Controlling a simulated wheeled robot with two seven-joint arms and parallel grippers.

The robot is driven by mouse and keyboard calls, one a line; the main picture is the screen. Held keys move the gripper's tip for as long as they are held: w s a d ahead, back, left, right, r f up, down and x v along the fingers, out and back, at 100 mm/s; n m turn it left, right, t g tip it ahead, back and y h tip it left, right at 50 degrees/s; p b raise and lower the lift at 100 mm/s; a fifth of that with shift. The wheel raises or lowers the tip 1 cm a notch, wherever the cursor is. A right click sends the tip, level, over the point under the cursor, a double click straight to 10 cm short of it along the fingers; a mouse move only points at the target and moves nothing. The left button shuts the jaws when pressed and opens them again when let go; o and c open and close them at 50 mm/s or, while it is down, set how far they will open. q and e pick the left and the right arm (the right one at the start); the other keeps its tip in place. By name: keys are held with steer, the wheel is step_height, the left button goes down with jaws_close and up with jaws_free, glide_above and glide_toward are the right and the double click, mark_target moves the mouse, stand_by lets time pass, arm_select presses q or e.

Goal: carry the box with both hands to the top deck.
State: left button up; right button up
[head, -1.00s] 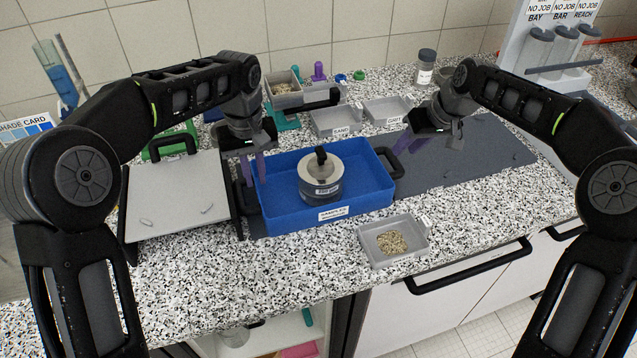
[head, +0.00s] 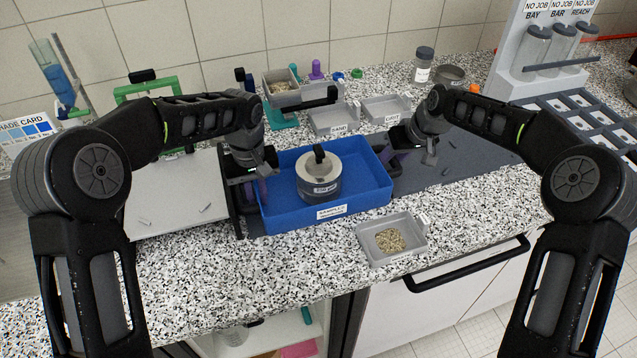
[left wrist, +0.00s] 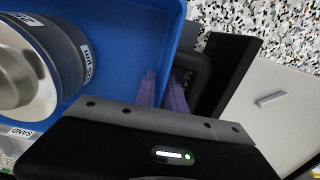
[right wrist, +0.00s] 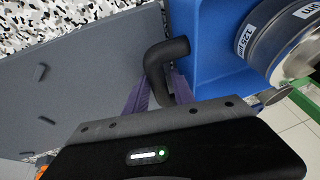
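The blue box (head: 285,215) with a SAMPLES label stands on the counter. A round metal sieve (head: 319,178) with a black knob sits inside it. A light grey plate (head: 180,200) with black sides, perhaps the top deck, is left of the box. My left gripper (head: 262,188) is at the box's left end; its purple fingers (left wrist: 163,92) are apart beside the dark handle, and I cannot tell whether the handle is between them. My right gripper (head: 392,160) is at the right end. Its fingers (right wrist: 160,90) are apart, with the black handle (right wrist: 165,62) between them.
A grey tray of grain (head: 391,240) stands in front of the box. More grey trays (head: 333,118) stand behind it. A dark grey mat (head: 465,160) lies to the right, and a green frame (head: 148,88) stands behind the plate. Small pieces lie on the plate.

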steer(key=shift+c, duration=0.3)
jaws_close()
steer(key=shift+r, duration=0.1)
stand_by(1.0)
